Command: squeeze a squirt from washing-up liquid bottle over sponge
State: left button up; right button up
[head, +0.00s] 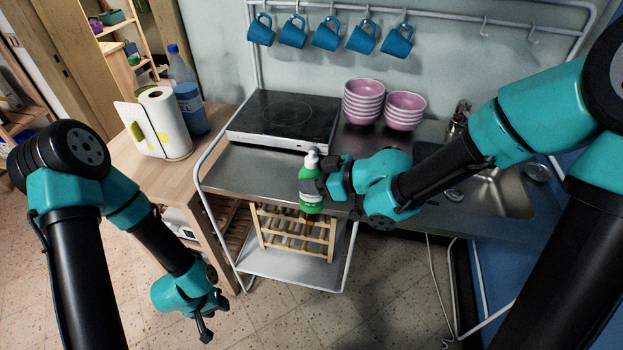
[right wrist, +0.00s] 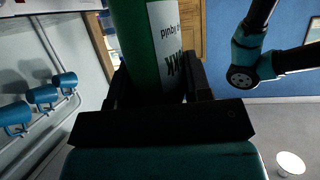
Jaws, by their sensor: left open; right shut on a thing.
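The green washing-up liquid bottle (head: 310,190) with a white pump top is held upright or nearly so in front of the counter's front edge. My right gripper (head: 322,180) is shut around the bottle's body. In the right wrist view the bottle (right wrist: 150,45) stands between the fingers (right wrist: 155,92), its white label partly showing. My left gripper (head: 212,322) is open and empty, hanging low at the left above the floor, well apart from the bottle. I cannot make out a sponge in either view; my right arm hides part of the counter.
A hotplate (head: 283,118) and stacks of pink bowls (head: 364,103) stand at the back of the steel counter (head: 245,170). The sink (head: 505,190) is at the right. A paper towel roll (head: 165,122) and a blue bottle stand on the wooden table. Blue mugs (head: 325,36) hang above.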

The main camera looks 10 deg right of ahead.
jog(key=w+d+r+n+g+y, duration=0.1)
jog(key=w+d+r+n+g, duration=0.15)
jog(key=w+d+r, duration=0.55)
jog(key=d+f+n+g, duration=0.3)
jog(key=d+f+g, duration=0.1)
jog(key=d, duration=0.9)
jog(key=shift+y, duration=0.3)
jog(key=shift+w, duration=0.2)
